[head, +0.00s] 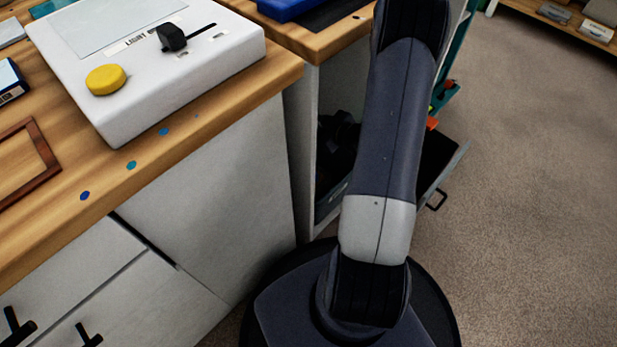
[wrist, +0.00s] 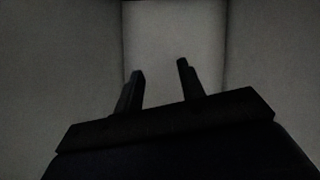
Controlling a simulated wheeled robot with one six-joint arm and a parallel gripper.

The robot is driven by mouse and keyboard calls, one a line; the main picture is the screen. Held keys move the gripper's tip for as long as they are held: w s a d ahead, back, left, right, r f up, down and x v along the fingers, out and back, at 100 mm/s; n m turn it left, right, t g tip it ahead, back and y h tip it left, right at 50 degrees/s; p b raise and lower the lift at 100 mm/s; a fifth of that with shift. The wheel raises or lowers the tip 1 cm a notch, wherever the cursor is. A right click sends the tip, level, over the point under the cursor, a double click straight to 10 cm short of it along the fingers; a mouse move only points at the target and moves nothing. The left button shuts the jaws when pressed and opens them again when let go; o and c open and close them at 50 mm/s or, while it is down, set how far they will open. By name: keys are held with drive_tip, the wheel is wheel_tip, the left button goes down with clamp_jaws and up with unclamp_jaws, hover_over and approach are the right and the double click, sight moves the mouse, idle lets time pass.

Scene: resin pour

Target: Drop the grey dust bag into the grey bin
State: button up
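My gripper (wrist: 160,80) shows only in the wrist view. Its two dark fingers stand apart with nothing visible between them, so it is open and empty. It is in or facing a dim space with plain pale grey walls (wrist: 172,35) on several sides. I cannot tell whether this is the grey bin or the inside of a cabinet. I cannot make out the grey dust bag in either view. In the head view my arm rises through the middle and its end is out of frame.
A wooden bench (head: 150,178) at left bears a white light box (head: 150,60) with a yellow button (head: 105,79) and black slider (head: 172,37). An open cabinet (head: 302,150) holds dark things behind my arm. A dark drawer or door (head: 440,160) juts out right. Carpet (head: 540,200) is clear at right.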

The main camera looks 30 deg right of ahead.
drive_tip(key=shift+s, duration=0.1)
drive_tip(key=p+v, duration=0.3)
drive_tip(key=v, duration=0.7)
drive_tip(key=shift+s, duration=0.3)
drive_tip(key=shift+w+r, duration=0.1)
drive_tip(key=b+x, duration=0.3)
drive_tip(key=x, duration=0.8)
drive_tip(key=shift+d+r+p, duration=0.1)
drive_tip(key=shift+r+p, duration=1.75)
drive_tip(key=shift+r, duration=0.65)
drive_tip(key=shift+f, duration=0.1)
